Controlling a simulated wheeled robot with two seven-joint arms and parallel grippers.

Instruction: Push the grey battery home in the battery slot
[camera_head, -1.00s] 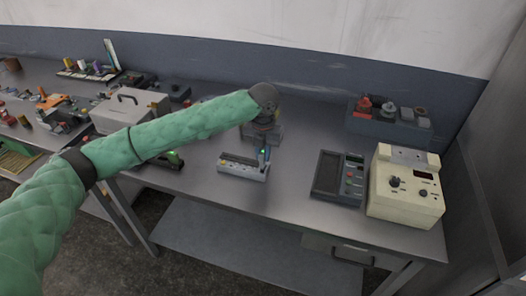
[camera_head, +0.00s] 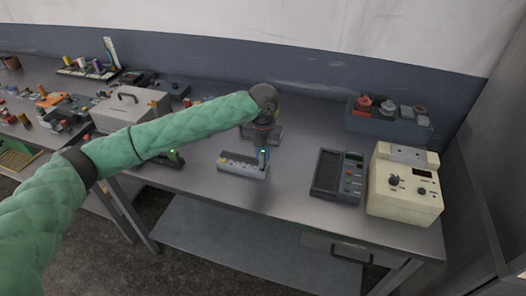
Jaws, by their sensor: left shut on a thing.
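The battery slot (camera_head: 238,167) is in a low, light grey holder on the front middle of the near bench. My left arm comes in from the left above the bench, and its wrist bends down over the holder's right end. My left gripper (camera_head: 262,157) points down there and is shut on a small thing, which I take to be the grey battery. The fingers and the wrist hide most of it. How deep the battery sits in the slot is too small to tell. My right gripper is not in view.
A dark handheld meter (camera_head: 337,176) and a cream instrument box (camera_head: 404,186) stand to the right. A blue-grey bin (camera_head: 388,125) with several parts is at the back right. A grey case (camera_head: 130,108) stands left, behind my arm. Bench between holder and meter is clear.

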